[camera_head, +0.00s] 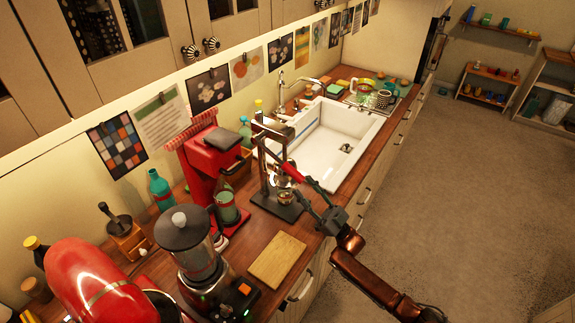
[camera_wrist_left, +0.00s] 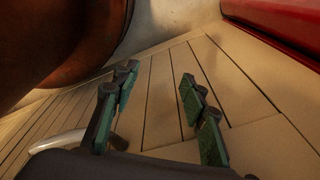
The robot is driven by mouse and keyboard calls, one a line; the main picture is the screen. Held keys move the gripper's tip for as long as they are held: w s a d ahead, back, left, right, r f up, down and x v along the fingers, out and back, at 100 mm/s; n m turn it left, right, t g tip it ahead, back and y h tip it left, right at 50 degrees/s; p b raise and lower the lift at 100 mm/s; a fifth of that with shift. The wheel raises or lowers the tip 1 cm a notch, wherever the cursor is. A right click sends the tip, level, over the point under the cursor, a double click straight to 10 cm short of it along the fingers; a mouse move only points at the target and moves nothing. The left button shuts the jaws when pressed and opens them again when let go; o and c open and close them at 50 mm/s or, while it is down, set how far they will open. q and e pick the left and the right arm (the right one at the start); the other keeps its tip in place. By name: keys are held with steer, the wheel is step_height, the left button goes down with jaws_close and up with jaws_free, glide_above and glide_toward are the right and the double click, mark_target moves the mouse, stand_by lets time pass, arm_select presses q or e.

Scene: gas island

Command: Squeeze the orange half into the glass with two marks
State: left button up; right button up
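A dark press (camera_head: 270,165) with a red lever handle (camera_head: 294,171) stands on the counter in the head view, in front of the sink. The handle slopes down to the right. A small glass (camera_head: 285,197) sits on the press base; its marks are too small to make out. I cannot make out the orange half. My right gripper (camera_head: 309,190) is at the lower end of the red handle; whether its fingers are closed on it is unclear. In the left wrist view my left gripper (camera_wrist_left: 160,98) is open and empty above light planks.
A cutting board (camera_head: 277,260) lies in front of the press. A red machine (camera_head: 208,165) and a blender (camera_head: 190,240) stand to its left. The white sink (camera_head: 325,140) is behind it. The floor on the right is clear.

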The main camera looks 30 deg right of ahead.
mark_target(296, 176)
steer(key=x, duration=0.2)
steer(key=p+x, duration=0.1)
steer(key=x, duration=0.3)
steer(key=shift+s+d+r+p, duration=0.1)
steer(key=shift+s+r+p, duration=0.15)
steer(key=shift+r+p, duration=0.05)
steer(key=shift+w+r, duration=0.2)
steer(key=shift+r, duration=0.05)
steer(key=shift+w+a+r, duration=0.1)
steer(key=shift+w+a, duration=0.1)
steer(key=shift+a, duration=0.15)
steer(key=c, duration=1)
arm_select(q)
steer(key=s+r, duration=0.1)
steer(key=s, duration=0.2)
steer(key=shift+r, duration=0.4)
arm_select(e)
jaws_close()
arm_select(q)
steer(key=shift+w, duration=0.3)
